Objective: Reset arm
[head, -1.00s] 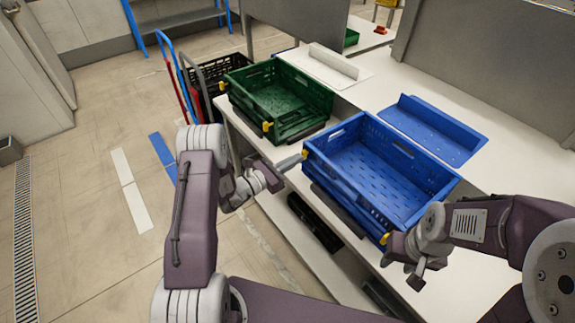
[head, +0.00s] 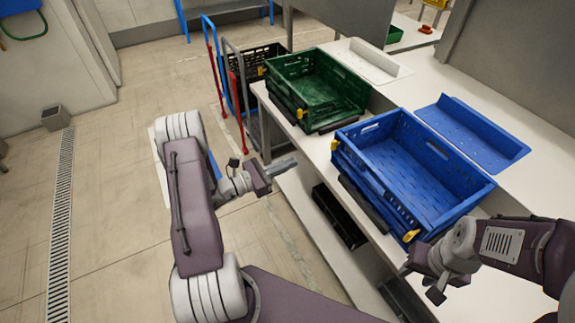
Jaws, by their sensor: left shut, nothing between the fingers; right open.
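My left gripper (head: 280,168) is shut and empty. It hangs in front of the white counter (head: 317,153), below the green crate (head: 318,72) and left of the blue crate (head: 428,222), apart from both. My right gripper (head: 421,283) is open and empty, at the near right corner of the blue crate; whether it touches the crate cannot be told. Both crates stand on the counter and look empty. The green crate is behind and left of the blue one.
A blue tray (head: 470,135) and a white tray (head: 365,62) lie behind the crates. A black crate (head: 250,65) is on a hand cart (head: 210,50) left of the counter. A black bin (head: 340,215) sits below the counter.

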